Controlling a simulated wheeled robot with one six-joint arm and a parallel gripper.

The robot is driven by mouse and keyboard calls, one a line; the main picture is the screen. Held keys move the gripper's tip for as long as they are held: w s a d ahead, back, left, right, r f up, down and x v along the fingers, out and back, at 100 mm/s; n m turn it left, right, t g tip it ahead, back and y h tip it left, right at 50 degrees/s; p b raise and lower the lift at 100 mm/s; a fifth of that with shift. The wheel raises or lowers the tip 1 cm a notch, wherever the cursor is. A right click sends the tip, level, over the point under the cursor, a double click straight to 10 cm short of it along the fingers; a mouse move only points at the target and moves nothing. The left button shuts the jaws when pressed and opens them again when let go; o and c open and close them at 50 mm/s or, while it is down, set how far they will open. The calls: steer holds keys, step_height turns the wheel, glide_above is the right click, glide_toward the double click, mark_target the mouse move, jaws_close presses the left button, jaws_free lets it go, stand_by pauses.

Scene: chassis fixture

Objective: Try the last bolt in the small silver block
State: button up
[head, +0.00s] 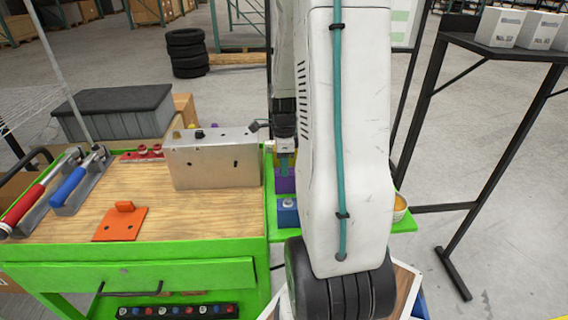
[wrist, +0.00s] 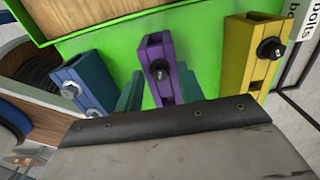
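A silver block (head: 212,165) stands on the wooden bench top in the head view, with dark spots on its front and small dark pieces at its top edge. My gripper (head: 287,163) is right of it, over the green side shelf. In the wrist view two teal fingers, apart, show on either side of a purple holder (wrist: 157,52) bearing a dark bolt (wrist: 158,70); my gripper (wrist: 160,92) looks open and empty. A yellow holder (wrist: 247,65) bears a black bolt (wrist: 270,48). A blue holder (wrist: 88,82) bears silver bolts (wrist: 70,90). My wrist hides the lower wrist view.
An orange plate (head: 121,222) lies on the bench (head: 190,218). Red-handled (head: 25,203) and blue-handled (head: 70,185) tools lie at its left. A black stand (head: 485,45) with white boxes is at the right.

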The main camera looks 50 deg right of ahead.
steer(key=shift+c, duration=0.4)
jaws_close()
steer(key=shift+r, duration=3.5)
steer(key=shift+s, duration=0.15)
